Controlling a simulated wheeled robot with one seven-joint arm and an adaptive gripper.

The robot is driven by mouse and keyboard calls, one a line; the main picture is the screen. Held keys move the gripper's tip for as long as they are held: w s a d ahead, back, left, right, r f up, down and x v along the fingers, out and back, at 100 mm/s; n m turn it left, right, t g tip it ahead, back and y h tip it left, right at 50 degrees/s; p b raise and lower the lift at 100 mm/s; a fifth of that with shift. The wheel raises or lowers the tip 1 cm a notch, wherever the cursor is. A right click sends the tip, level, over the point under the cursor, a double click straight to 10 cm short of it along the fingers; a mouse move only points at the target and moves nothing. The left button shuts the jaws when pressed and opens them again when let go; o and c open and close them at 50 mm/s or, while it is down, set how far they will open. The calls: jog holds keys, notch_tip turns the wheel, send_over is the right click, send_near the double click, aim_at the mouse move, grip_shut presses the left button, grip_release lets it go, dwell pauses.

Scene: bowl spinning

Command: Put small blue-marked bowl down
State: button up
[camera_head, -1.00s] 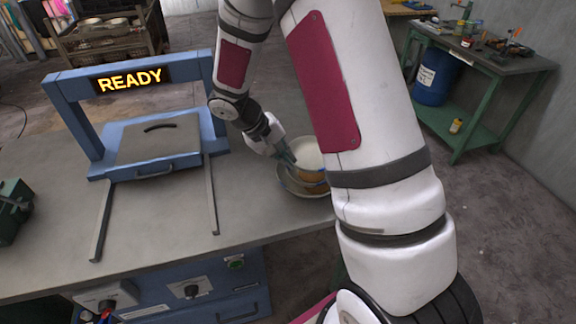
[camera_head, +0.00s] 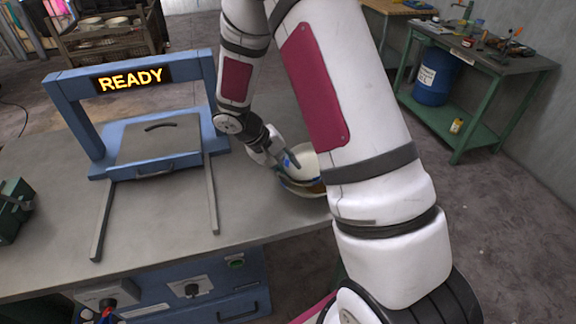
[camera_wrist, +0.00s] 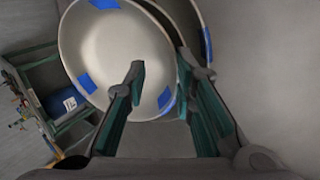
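The small blue-marked bowl (camera_wrist: 105,50) is pale inside with blue patches near its rim. In the wrist view its right rim lies between my two fingers. In the head view the bowl (camera_head: 306,162) is tilted over a second bowl (camera_head: 305,190), partly hidden by my arm. The second bowl's rim also shows in the wrist view (camera_wrist: 205,32), behind the right finger. My gripper (camera_wrist: 160,65) has its fingertips apart, the left one over the bowl's inside and the right one outside its wall. It also shows in the head view (camera_head: 287,162).
The bowls are on the grey table (camera_head: 255,205) near its right part. A blue frame (camera_head: 60,100) with a READY sign and a lidded box (camera_head: 158,138) stands to the left. A green side table (camera_head: 480,60) with a blue barrel (camera_head: 435,80) is beyond, right.

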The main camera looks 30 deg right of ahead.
jog(key=v, duration=1.2)
jog(key=s+a+r+t+y, duration=0.2)
jog(key=s+r, duration=0.9)
jog(key=r, duration=0.1)
jog(key=s+a+r+n+t+y, duration=0.1)
jog(key=s+a+y, duration=0.1)
jog(key=s, duration=0.5)
jog(key=s+a+r+n+t+y, duration=0.1)
jog(key=s+a+r+t+y, duration=0.1)
jog(key=s, duration=0.5)
jog(key=shift+a+r+n, duration=0.3)
jog(key=shift+a, duration=0.05)
jog(key=shift+r+t, duration=0.3)
jog(key=shift+r, duration=0.15)
